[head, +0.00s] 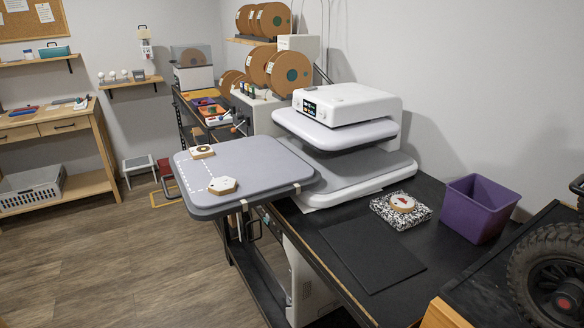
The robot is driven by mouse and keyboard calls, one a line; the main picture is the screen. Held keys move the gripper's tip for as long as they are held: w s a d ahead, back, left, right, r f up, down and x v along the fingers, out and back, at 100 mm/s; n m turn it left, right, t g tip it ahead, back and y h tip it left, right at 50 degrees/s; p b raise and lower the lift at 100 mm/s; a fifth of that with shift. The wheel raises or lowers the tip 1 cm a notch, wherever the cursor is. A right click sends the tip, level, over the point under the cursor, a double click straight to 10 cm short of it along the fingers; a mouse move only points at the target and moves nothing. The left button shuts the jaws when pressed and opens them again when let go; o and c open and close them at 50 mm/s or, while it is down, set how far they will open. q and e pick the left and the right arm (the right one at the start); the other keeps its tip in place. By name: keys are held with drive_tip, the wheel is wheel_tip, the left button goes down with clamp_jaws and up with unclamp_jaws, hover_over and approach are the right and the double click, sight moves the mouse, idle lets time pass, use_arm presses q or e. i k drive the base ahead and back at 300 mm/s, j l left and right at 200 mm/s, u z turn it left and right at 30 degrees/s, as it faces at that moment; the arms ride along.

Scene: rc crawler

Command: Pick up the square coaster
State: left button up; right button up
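A small square coaster (202,152), pale on top with a dark round mark and a wood-brown edge, lies flat near the back left edge of the grey platen (262,170). A hexagonal coaster (222,186) lies closer to the front on the same platen, apart from the square one. A round-looking coaster (403,203) with a red mark lies on a black-and-white speckled block (382,211) on the black bench. Neither of my grippers is in view.
A white heat press (345,104) stands right of the platen. A purple bin (468,213) and black mat (372,255) are on the bench. A large tyre (548,270) fills the lower right. The wooden floor at the left (90,265) is clear.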

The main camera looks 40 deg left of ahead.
sight(203, 151)
drive_tip(key=u, duration=1.25)
